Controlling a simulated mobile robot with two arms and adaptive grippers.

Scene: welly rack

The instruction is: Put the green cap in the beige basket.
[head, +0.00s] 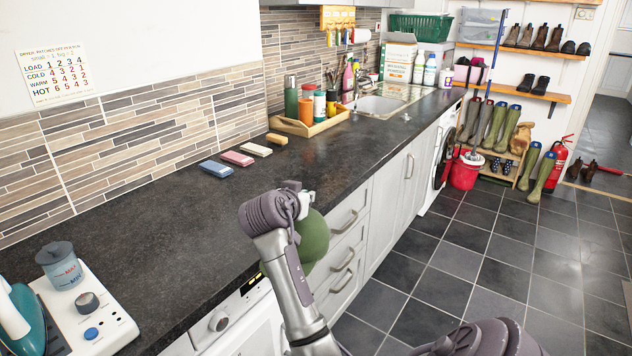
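A rounded green thing, which looks like the green cap (314,240), is at the end of my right arm, in front of the counter's edge and the white drawers. My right gripper (304,206) is mostly hidden behind its own wrist. The cap hangs against it with nothing else under it, so the gripper appears shut on it; the fingertips do not show clearly. My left gripper is not in view. No beige basket can be made out in this view.
The dark worktop (200,240) is largely clear in the middle. Blue, pink and cream blocks lie near the wall. A wooden tray (327,127) holds bottles farther back. A white appliance with dials (90,318) sits front left. A red bucket (465,172) and wellies stand beyond.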

